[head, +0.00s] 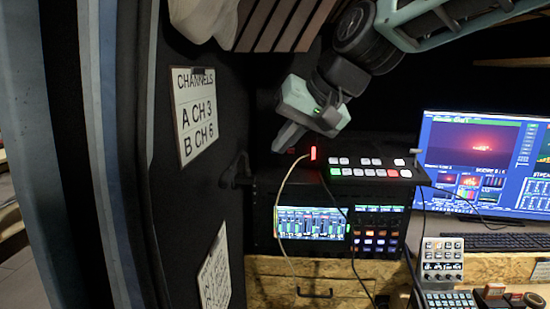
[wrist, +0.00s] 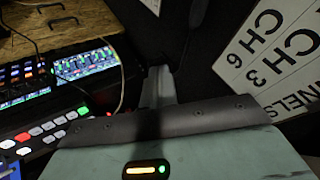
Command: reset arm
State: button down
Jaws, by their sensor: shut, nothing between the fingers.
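My gripper (head: 285,140) is at the end of my arm, which reaches in from the upper right of the head view. In the wrist view the closed fingers (wrist: 159,82) stick out beyond the dark edge of the gripper body. They appear apart from the panel and the wall, though the exact gap is hard to judge.
A sign (head: 195,115) reading "CHANNELS A CH 3 B CH 6" hangs on the left wall. Cables run down past a rack screen (head: 312,222). A monitor (head: 485,165), keyboard (head: 495,242) and small control box (head: 443,260) stand at right. A wooden drawer (head: 315,288) is below.

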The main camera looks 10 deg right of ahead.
jog(key=s+d+f+n+g+h, duration=0.2)
jog(key=s+f+n, duration=0.1)
jog(key=s+f, duration=0.8)
jog(key=s+d+f+n+g+h+b, duration=0.1)
jog(key=s+d+f+n+g+h, duration=0.1)
jog(key=s+f, duration=1)
jog(key=s+n+g+h, duration=0.1)
jog(key=s+n, duration=0.1)
jog(key=s, duration=0.1)
jog(key=shift+s+g, duration=0.3)
jog(key=shift+d, duration=0.1)
